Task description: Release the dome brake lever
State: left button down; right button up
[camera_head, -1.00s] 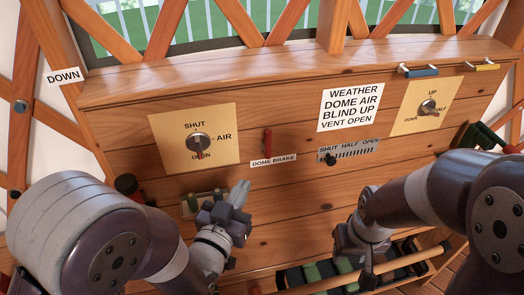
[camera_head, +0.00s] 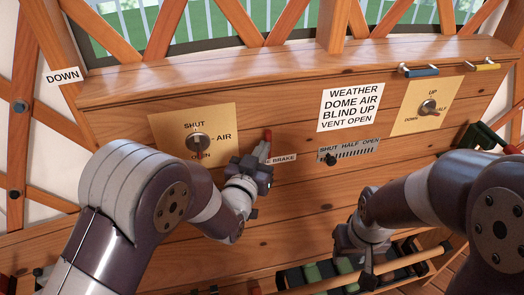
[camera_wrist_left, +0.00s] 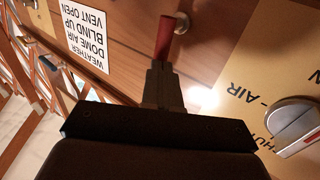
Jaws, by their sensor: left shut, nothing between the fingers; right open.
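The red dome brake lever (camera_head: 267,136) stands upright on the wooden panel, just above its DOME BRAKE label (camera_head: 284,158), which is partly covered by my gripper. My left gripper (camera_head: 262,157) is shut and empty, with its tips at or very near the lever's lower part. In the left wrist view the red lever (camera_wrist_left: 166,36) shows just beyond the shut fingertips (camera_wrist_left: 162,70); I cannot tell whether they touch. My right gripper (camera_head: 350,243) is open, low at the right, away from the lever.
A dome dial (camera_head: 198,142) marked SHUT, AIR and OPEN is left of the lever. A vent slider (camera_head: 331,158) and a blind dial (camera_head: 428,107) are to the right. A WEATHER card (camera_head: 350,107) hangs above. A rail (camera_head: 400,267) with dark and green blocks runs below.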

pick_arm(q)
jog(key=shift+d+r+m+p, duration=0.15)
jog(key=shift+m+p, duration=0.15)
jog(key=shift+p, duration=0.15)
